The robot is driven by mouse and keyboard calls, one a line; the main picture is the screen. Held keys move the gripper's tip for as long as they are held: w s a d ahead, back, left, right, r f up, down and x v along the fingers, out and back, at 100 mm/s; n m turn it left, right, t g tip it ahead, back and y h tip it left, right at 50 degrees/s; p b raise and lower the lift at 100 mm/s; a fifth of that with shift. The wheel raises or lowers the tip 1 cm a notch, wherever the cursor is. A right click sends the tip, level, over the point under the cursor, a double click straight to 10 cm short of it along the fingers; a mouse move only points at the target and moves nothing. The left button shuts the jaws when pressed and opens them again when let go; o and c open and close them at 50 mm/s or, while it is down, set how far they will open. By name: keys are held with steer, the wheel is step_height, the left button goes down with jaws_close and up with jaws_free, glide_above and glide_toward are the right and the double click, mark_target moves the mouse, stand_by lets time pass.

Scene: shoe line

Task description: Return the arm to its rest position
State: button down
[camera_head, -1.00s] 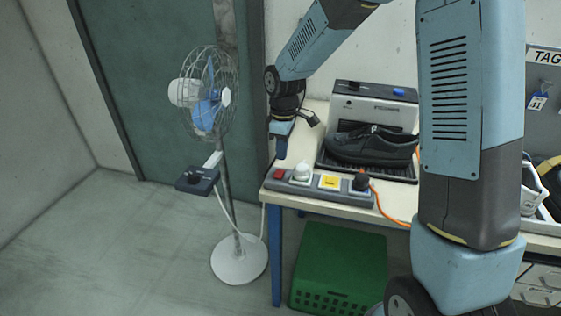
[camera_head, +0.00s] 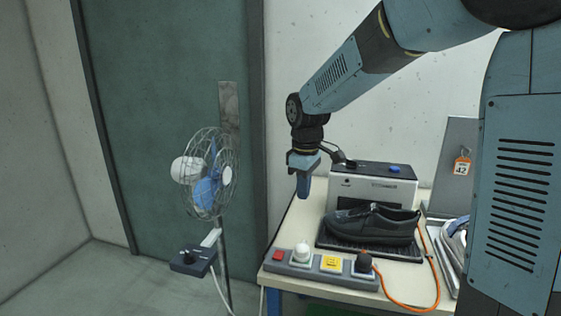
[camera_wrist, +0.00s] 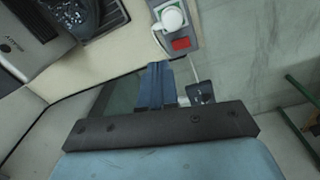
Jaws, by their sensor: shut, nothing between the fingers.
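My gripper (camera_head: 304,188) hangs from my bent arm over the left end of the table, fingers pointing down. Its blue fingers are together with nothing between them; the closed fingers also show in the wrist view (camera_wrist: 155,84). It is above the power strip (camera_head: 320,263) and to the left of the black shoe (camera_head: 371,224), apart from both. The strip carries a red switch (camera_head: 278,254), a white plug, a yellow part and a black plug.
The shoe lies on a black tray before a grey machine (camera_head: 374,183). A fan (camera_head: 211,176) with a control box (camera_head: 194,259) stands left of the table. An orange cable (camera_head: 432,265) crosses the tabletop. A tag (camera_head: 462,166) hangs on a grey panel at right.

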steer(key=s+d+r+m+t, duration=0.1)
steer(key=s+d+r+m, duration=0.1)
steer(key=s+d+m, duration=0.2)
steer(key=s+d+r+m+t, duration=0.2)
steer(key=s+d, duration=0.5)
steer(key=s, duration=0.4)
steer(key=s+d+r+m+t, duration=0.2)
steer(key=s+d+r+m, duration=0.2)
steer(key=s+d+m, duration=0.2)
steer(key=shift+s+d+r, duration=0.15)
steer(key=shift+s+d, duration=0.1)
steer(key=shift+s, duration=0.8)
